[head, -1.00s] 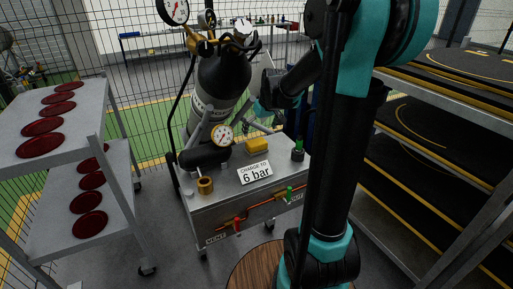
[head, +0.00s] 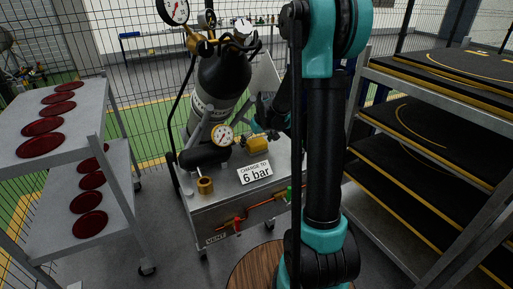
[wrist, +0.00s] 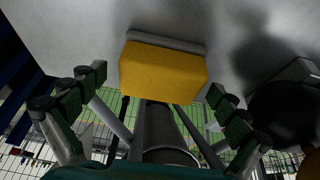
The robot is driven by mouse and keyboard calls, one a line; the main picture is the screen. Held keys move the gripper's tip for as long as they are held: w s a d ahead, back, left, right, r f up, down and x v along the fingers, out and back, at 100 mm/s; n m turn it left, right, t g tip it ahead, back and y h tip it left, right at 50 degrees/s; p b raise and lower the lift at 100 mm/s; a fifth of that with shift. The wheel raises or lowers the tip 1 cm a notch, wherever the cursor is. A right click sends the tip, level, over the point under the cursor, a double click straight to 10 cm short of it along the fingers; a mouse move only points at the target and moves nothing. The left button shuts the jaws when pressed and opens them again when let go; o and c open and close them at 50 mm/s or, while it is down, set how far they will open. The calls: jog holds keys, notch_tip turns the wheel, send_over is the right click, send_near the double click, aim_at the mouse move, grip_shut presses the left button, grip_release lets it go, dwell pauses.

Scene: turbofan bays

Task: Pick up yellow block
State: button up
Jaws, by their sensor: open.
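The yellow block (head: 257,146) lies on the top of the grey metal cart (head: 222,205), behind the "6 bar" sign. It also shows large in the wrist view (wrist: 163,73), ahead of my gripper and roughly centred between its fingers. My gripper (wrist: 155,110) is open, with one green-padded finger on each side, and holds nothing. In the head view my gripper (head: 262,118) is close behind and beside the block, partly hidden by my own arm. I cannot tell whether a finger touches the block.
A black gas cylinder (head: 222,80) with gauges and hoses stands at the left of the block. A brass fitting (head: 205,186) and the sign (head: 254,172) are on the cart. Red discs (head: 42,127) lie on the left rack. A shelf rack (head: 420,110) stands at the right.

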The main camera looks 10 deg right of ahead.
aim_at(256, 141)
jog(key=shift+c, duration=0.2)
jog(key=c, duration=1.3)
jog(key=shift+r, duration=0.55)
notch_tip(256, 141, up, 6)
jog(key=shift+f, duration=0.2)
jog(key=s+d, duration=0.2)
jog(key=s, duration=0.6)
jog(key=s+d, duration=0.3)
jog(key=s, duration=0.6)
jog(key=shift+d+r, duration=0.15)
jog(key=shift+d, duration=0.1)
